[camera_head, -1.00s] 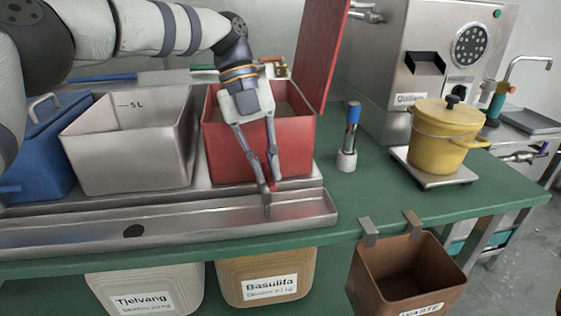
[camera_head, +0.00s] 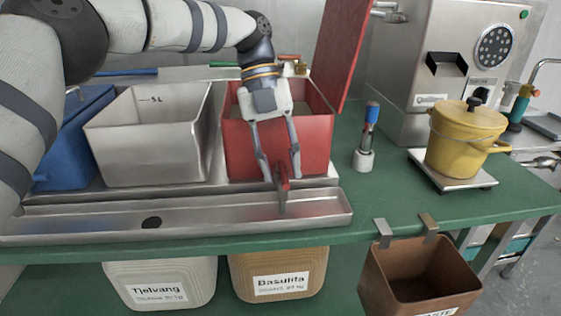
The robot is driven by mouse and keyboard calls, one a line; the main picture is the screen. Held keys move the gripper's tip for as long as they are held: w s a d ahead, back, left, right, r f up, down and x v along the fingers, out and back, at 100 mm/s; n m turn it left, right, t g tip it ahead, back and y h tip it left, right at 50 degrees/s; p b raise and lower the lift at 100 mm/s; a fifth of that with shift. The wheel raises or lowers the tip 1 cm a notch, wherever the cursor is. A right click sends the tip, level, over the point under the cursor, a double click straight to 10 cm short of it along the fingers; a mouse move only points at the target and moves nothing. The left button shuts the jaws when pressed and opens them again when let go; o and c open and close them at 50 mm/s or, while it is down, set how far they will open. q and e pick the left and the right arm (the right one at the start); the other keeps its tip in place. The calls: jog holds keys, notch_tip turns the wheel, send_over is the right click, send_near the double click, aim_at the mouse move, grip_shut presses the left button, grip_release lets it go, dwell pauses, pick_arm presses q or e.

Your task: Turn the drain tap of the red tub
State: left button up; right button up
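The red tub (camera_head: 315,148) stands on the steel ledge behind the drain trough, its red lid (camera_head: 345,50) raised. Its drain tap (camera_head: 281,178) is at the tub's lower front, with a red handle and a spout pointing down over the trough. My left gripper (camera_head: 279,172) reaches down over the tub's front. I cannot tell the handle's exact turn. My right gripper is out of view.
The steel trough (camera_head: 100,222) runs along the bench front. A steel tub (camera_head: 150,150) and a blue tub (camera_head: 75,135) stand left.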

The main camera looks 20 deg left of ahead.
pick_arm(q)
jog(key=shift+r, duration=0.1)
jog(key=v, duration=0.7)
jog(key=shift+r, duration=0.15)
jog(key=shift+a, duration=0.1)
